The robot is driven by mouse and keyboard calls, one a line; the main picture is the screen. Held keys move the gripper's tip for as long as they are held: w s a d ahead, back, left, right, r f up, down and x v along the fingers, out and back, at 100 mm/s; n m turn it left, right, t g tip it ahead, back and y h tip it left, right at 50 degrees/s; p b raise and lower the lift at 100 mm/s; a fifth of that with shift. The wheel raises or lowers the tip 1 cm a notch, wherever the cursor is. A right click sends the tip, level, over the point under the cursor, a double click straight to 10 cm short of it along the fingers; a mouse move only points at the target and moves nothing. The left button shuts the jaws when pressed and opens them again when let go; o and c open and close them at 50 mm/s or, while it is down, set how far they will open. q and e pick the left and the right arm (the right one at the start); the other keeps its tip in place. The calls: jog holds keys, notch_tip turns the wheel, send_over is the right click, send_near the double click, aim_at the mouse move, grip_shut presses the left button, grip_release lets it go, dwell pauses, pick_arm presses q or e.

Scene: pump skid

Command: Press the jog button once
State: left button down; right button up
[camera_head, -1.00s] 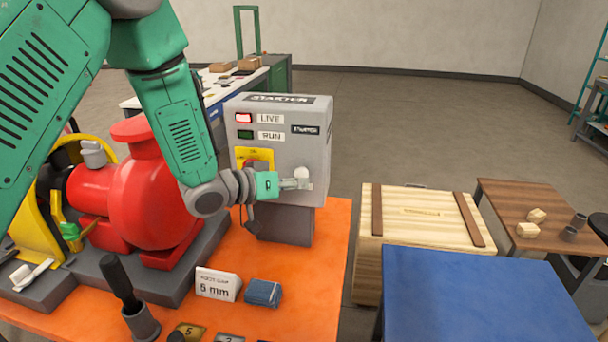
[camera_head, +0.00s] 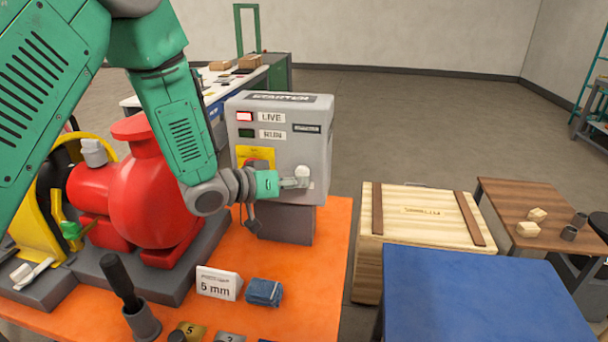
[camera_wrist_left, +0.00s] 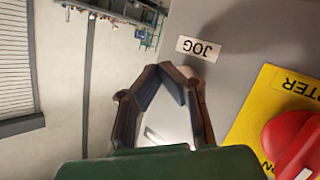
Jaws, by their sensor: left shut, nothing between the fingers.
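The grey starter box (camera_head: 318,150) stands on the orange bench, with a lit red LIVE lamp (camera_head: 244,116) and a dark green RUN lamp (camera_head: 246,133). The pale round jog button (camera_head: 303,171) is low on its front. My left gripper (camera_head: 298,182) is shut and empty, its fingertips at the button. In the left wrist view the closed fingertips (camera_wrist_left: 178,72) are just below the JOG label (camera_wrist_left: 198,48) and cover most of the button. Whether they touch or push it in, I cannot tell. My right gripper is not in view.
A red rotary knob (camera_wrist_left: 292,145) on a yellow plate is beside the gripper. A red pump (camera_head: 150,200) is to the left. A wooden crate (camera_head: 425,222) and blue table (camera_head: 470,300) are to the right.

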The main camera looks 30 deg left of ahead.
pick_arm(q)
jog(key=shift+a, duration=0.3)
jog(key=shift+w, duration=0.15)
jog(key=shift+w+d+p, duration=0.15)
jog(key=shift+w+p, duration=0.05)
jog(key=shift+p, duration=0.1)
jog(key=shift+w+a, duration=0.2)
jog(key=shift+w, duration=0.3)
dwell(0.5)
jog(key=shift+s, duration=0.1)
jog(key=shift+s+d+p, duration=0.2)
jog(key=shift+s+p, duration=0.1)
jog(key=shift+s, duration=0.5)
